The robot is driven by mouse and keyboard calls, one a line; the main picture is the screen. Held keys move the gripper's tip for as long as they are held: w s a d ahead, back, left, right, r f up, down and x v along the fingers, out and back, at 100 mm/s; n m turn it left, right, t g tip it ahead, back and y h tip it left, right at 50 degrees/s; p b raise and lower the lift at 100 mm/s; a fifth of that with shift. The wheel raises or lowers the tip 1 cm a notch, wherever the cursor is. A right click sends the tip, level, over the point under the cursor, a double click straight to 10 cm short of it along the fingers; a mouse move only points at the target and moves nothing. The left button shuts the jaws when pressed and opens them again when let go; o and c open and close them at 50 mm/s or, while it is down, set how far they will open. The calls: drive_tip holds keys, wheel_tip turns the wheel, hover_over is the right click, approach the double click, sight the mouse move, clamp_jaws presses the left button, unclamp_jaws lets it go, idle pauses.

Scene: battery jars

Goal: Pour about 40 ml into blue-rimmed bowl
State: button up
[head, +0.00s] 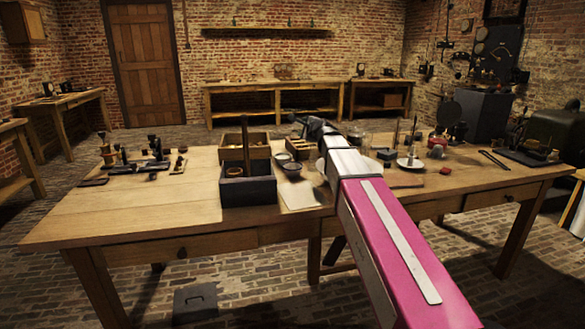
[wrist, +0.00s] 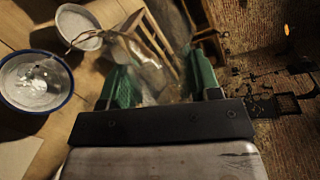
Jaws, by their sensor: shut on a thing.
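The blue-rimmed bowl (wrist: 64,99) is at the left of the wrist view, pale inside with bright glints; I cannot tell how much liquid it holds. In the head view a small dark-looking bowl (head: 291,171) beside the paper appears to be the same one. My gripper (wrist: 160,78) has green fingers shut on a clear glass vessel (wrist: 150,76). The vessel looks tilted, with its rim toward the bowls, but the picture is blurred there. No stream is clear to see. In the head view my arm hides most of the vessel.
A second pale bowl (wrist: 78,24) stands beside the blue-rimmed one. A dark open box (head: 248,191) stands left of the bowls, and a sheet of paper (head: 299,196) lies in front. The table (head: 130,215) is clear at its front left.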

drive_tip(key=shift+w+d+r, duration=0.15)
drive_tip(key=shift+d, duration=0.25)
idle(0.5)
drive_tip(key=shift+d+n, duration=0.25)
drive_tip(key=shift+n, duration=0.05)
drive_tip(key=shift+d, duration=0.45)
drive_tip(key=shift+f+m, duration=0.35)
drive_tip(key=shift+m, duration=0.25)
drive_tip(key=shift+d+r+m+y, duration=0.15)
drive_tip(key=shift+m+y, duration=0.15)
drive_tip(key=shift+m, duration=0.3)
drive_tip(key=shift+a+r+m, duration=0.2)
drive_tip(key=shift+m, duration=0.1)
drive_tip(key=shift+a+f+m+y, duration=0.25)
drive_tip(key=shift+m+y, duration=0.05)
drive_tip(key=shift+m, duration=0.4)
drive_tip(key=shift+a+m, duration=0.1)
drive_tip(key=shift+m, duration=0.3)
